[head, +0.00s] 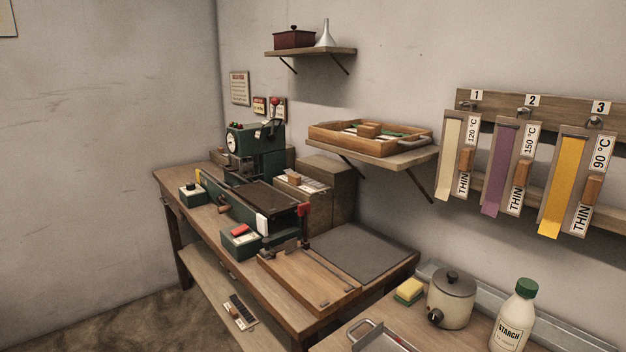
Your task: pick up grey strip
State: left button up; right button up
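I cannot make out a grey strip for certain in the head view. Three hanging strips show on the wall rack at the right: a cream strip (451,150) under label 1, a purple strip (499,170) under label 2 and a yellow strip (561,190) under label 3. A wooden tray (326,138) on the wall shelf holds small white, green and brown items, too small to tell apart. Neither of my grippers is in view.
A wooden bench (285,287) carries a green machine (262,158), a long dark-topped unit (262,199) and a grey mat (362,252). A nearer table holds a pot (452,297), a sponge (408,291) and a starch bottle (514,318). The floor at lower left is clear.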

aim_at(310, 186)
jog(key=i+j+z, duration=0.35)
jog(key=j+z, duration=0.15)
jog(key=j, duration=0.25)
jog(key=i+j+z, duration=0.25)
jog(key=j, duration=0.15)
jog(key=j+z, duration=0.2)
jog(key=j, duration=0.25)
jog(key=j+z, duration=0.25)
jog(key=j, duration=0.2)
